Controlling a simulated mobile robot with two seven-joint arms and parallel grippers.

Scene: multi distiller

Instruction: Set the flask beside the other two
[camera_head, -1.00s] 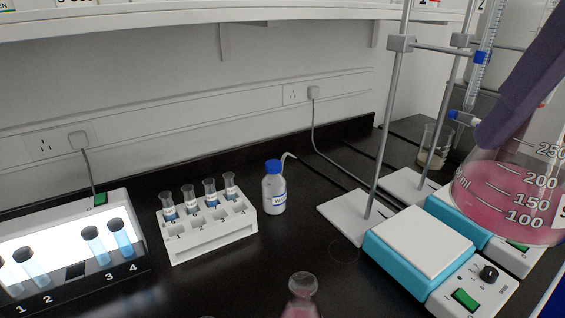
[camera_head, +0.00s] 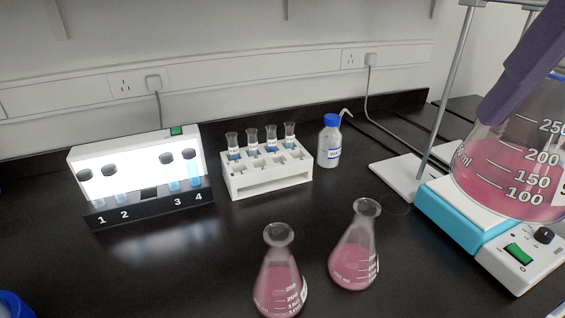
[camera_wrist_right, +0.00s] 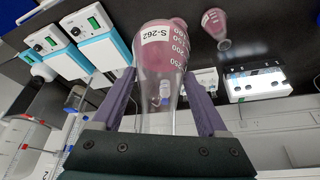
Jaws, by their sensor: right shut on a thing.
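A flask of pink liquid (camera_head: 508,175) is large and close at the right of the head view, its top hidden by a purple finger of my right gripper (camera_head: 520,75). In the right wrist view the flask (camera_wrist_right: 163,65), labelled S-262, sits between the two purple fingers of the right gripper (camera_wrist_right: 160,105), which is shut on it. Two other conical flasks with pink liquid stand on the black bench: one at front centre (camera_head: 280,285) and one just right of it (camera_head: 354,255). My left gripper is not in view.
A white rack with several tubes (camera_head: 268,180), a blue-capped bottle (camera_head: 329,142) and a lit tube panel (camera_head: 140,185) stand behind. A blue and white hotplate (camera_head: 465,225) and a stand are at right.

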